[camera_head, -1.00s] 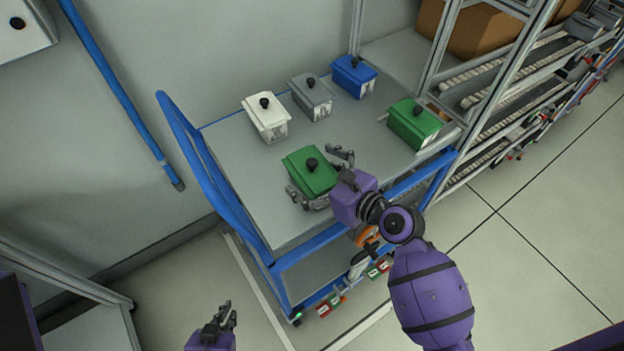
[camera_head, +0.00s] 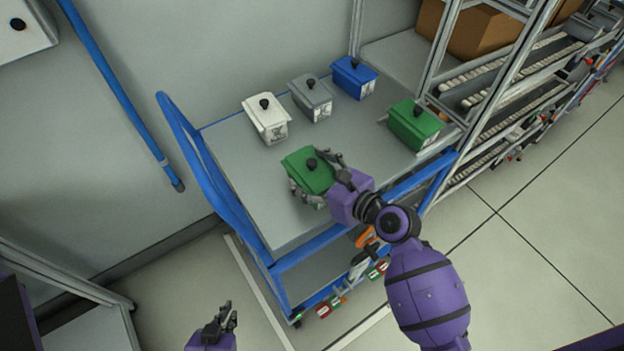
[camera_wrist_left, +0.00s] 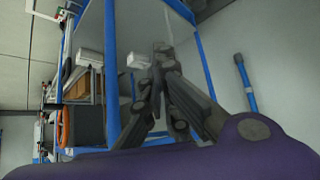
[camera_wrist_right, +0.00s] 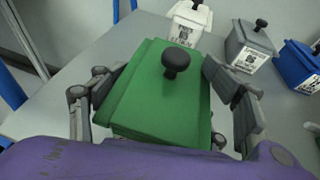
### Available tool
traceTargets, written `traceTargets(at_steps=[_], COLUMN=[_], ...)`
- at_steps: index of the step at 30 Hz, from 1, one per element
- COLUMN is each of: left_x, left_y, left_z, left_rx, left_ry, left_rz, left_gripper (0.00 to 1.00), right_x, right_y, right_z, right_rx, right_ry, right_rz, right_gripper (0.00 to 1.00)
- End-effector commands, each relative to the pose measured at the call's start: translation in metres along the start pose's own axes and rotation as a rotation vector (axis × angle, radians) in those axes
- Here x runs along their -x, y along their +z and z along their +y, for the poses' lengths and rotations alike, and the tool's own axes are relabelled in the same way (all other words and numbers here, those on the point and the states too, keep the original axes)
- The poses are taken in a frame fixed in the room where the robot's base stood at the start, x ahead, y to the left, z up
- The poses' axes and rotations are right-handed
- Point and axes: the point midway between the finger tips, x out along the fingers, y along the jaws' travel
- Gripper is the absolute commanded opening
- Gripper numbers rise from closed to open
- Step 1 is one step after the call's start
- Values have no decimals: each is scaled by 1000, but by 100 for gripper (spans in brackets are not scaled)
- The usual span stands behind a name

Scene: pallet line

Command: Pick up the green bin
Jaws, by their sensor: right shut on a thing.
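A green bin (camera_head: 306,172) with a black knob on its lid is near the front middle of the cart top. My right gripper (camera_head: 319,178) is shut on it, with a finger along each of two opposite sides. In the right wrist view the green bin (camera_wrist_right: 160,95) fills the space between the fingers. I cannot tell whether its base touches the cart. A second green bin (camera_head: 414,124) sits at the cart's right end. My left gripper (camera_head: 227,318) is low at the bottom of the head view, away from the cart, its fingertips together and empty.
The grey cart top (camera_head: 235,165) has blue rails (camera_head: 205,170). White (camera_head: 266,120), grey (camera_head: 312,98) and blue (camera_head: 354,77) bins stand along its back. A roller rack (camera_head: 510,90) is at the right. The cart top's left part is clear.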

Motion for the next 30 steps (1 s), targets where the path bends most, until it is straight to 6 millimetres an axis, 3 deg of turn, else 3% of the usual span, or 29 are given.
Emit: traceTargets(at_steps=[8,17,28,30], left_x=[2,4,4,3], left_y=[1,-15,-22,-16], left_z=[0,-1,0,1], left_rx=[3,-7,-14,-13], left_ry=[-1,3,9,10], left_rz=[-2,21,27,17], left_gripper=[0,0,0,0], right_x=[1,10,68,83], right_y=[6,37,83,80], right_z=[0,-1,-36,-48], right_rx=[1,5,8,4], right_ry=[0,-2,-4,-4], right_rz=[-3,-8,-7,-1], right_gripper=[21,21,21,21])
